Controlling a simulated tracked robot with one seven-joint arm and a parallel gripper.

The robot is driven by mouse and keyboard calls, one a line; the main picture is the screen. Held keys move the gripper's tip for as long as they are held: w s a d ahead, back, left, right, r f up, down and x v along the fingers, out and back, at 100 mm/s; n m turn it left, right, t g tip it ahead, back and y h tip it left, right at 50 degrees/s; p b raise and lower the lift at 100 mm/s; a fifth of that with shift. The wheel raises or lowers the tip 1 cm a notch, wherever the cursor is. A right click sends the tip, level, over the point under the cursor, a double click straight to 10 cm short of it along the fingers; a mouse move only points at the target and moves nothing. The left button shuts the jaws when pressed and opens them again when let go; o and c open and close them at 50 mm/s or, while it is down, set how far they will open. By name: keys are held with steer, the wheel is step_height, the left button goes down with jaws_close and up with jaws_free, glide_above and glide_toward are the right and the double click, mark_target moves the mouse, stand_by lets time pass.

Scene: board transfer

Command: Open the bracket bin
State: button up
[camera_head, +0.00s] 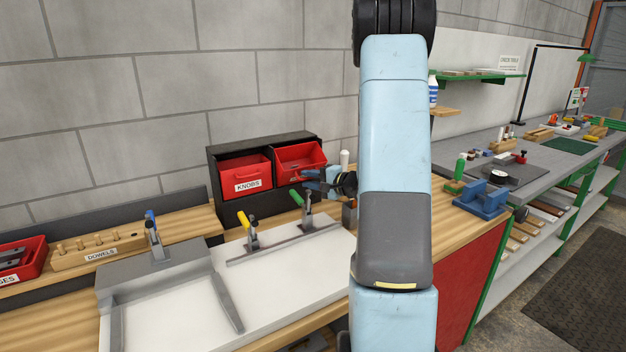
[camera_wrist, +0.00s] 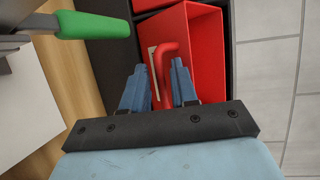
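A red bin (camera_head: 301,158) sits in the right compartment of a black cabinet (camera_head: 265,208). Its front is tipped outward and its open top shows; its label cannot be read. In the wrist view the same red bin (camera_wrist: 203,50) shows with its red handle (camera_wrist: 170,62) and a pale label edge. My gripper (camera_head: 308,182) is at the front of this bin. In the wrist view my gripper (camera_wrist: 160,70) has its blue fingers apart, with the handle between or just beyond their tips. Contact cannot be told. The gripper holds nothing visibly.
Green-handled (camera_head: 298,199) and yellow-handled (camera_head: 243,220) clamps stand on the white board in front. The green handle (camera_wrist: 92,25) is close on the left in the wrist view. A grey wall is behind.

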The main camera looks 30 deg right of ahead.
steer(key=shift+o, duration=0.5)
steer(key=v, duration=1.3)
steer(key=shift+s, duration=0.4)
steer(key=shift+d, duration=0.1)
